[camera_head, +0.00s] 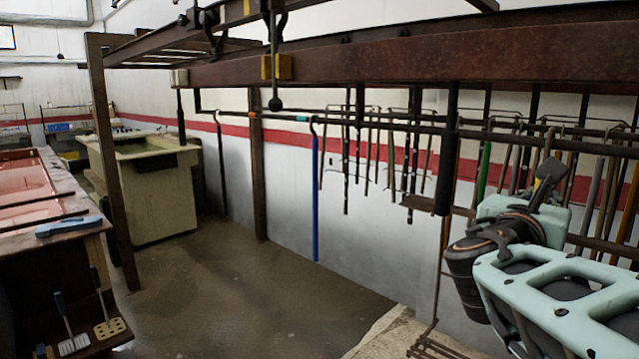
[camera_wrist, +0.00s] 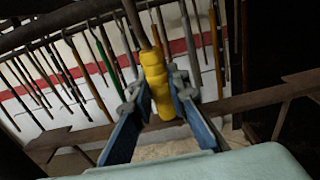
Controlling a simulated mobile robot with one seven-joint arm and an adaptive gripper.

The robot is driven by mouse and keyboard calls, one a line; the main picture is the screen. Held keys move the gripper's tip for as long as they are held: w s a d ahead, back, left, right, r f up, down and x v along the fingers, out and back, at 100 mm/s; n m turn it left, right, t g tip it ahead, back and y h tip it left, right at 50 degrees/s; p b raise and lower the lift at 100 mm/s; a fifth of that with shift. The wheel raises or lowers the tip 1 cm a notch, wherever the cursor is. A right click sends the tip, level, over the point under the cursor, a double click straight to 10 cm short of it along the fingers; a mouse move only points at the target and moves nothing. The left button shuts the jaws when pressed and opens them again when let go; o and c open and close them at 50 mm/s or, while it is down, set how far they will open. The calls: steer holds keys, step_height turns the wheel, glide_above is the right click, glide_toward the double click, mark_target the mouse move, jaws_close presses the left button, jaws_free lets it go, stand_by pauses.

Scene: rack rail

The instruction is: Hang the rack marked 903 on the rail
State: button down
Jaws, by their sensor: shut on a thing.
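My gripper (camera_wrist: 160,92) is shut on a yellow ribbed grip (camera_wrist: 154,70) in the wrist view. A thin brownish rod rises from the grip, which I take to be part of the rack; no 903 marking is readable. In the head view my arm hides the grip. A thin rod with a wire grate (camera_head: 440,346) shows at the bottom, left of my arm; I cannot tell whether it belongs to the held rack. The dark rail (camera_head: 270,117) runs along the wall with small orange and green marks. A blue rod (camera_head: 315,195) hangs from it by a hook.
Several rods and racks (camera_head: 405,150) hang crowded along the wall behind my arm. A rusty beam (camera_head: 400,58) crosses overhead, with a dark post (camera_head: 447,150) hanging down. A workbench (camera_head: 60,215) and a cream tank (camera_head: 150,190) stand at left. The floor between is open.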

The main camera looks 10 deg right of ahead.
steer(key=shift+f+b, duration=0.25)
steer(key=shift+b, duration=0.15)
steer(key=c, duration=2)
jaws_free()
steer(key=shift+o, duration=1)
steer(key=shift+f, duration=0.1)
